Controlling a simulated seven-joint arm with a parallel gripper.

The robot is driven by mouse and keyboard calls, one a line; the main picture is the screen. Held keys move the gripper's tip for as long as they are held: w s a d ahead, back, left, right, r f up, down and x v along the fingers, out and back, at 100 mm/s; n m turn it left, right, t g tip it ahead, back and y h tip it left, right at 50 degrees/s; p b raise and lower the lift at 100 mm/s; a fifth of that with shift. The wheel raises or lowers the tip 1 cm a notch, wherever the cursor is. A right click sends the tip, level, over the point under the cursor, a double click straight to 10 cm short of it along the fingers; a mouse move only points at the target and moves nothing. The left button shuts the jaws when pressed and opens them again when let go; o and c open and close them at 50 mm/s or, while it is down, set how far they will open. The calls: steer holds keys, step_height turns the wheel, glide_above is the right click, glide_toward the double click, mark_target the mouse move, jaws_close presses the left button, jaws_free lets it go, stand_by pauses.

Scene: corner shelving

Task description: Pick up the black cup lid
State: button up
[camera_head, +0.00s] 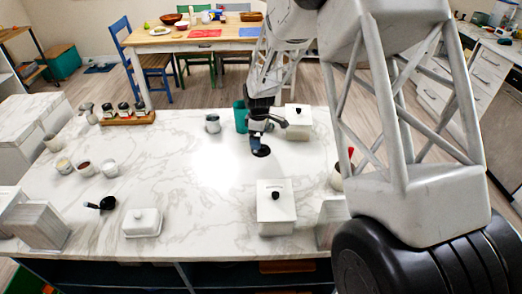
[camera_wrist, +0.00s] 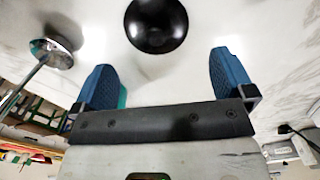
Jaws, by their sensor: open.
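The black cup lid (camera_head: 262,152) lies flat on the white marble counter, near its middle. It looks round, dark and glossy in the wrist view (camera_wrist: 156,24), where it is cut off by the top edge. My gripper (camera_head: 257,142) is just above the counter, close to the lid. In the wrist view, my gripper's two blue fingers (camera_wrist: 162,62) are spread apart with nothing between them. The lid is beyond the fingertips, roughly centred between them and apart from both.
A teal cup (camera_head: 240,117) stands behind my gripper, with a grey mug (camera_head: 212,123) to its left. White lidded boxes stand in front (camera_head: 276,212) and behind right (camera_head: 298,120). A white butter dish (camera_head: 142,223) is front left.

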steer(key=shift+w+f, duration=0.2)
steer(key=shift+f, duration=2.4)
steer(key=shift+c, duration=0.3)
steer(key=c, duration=0.7)
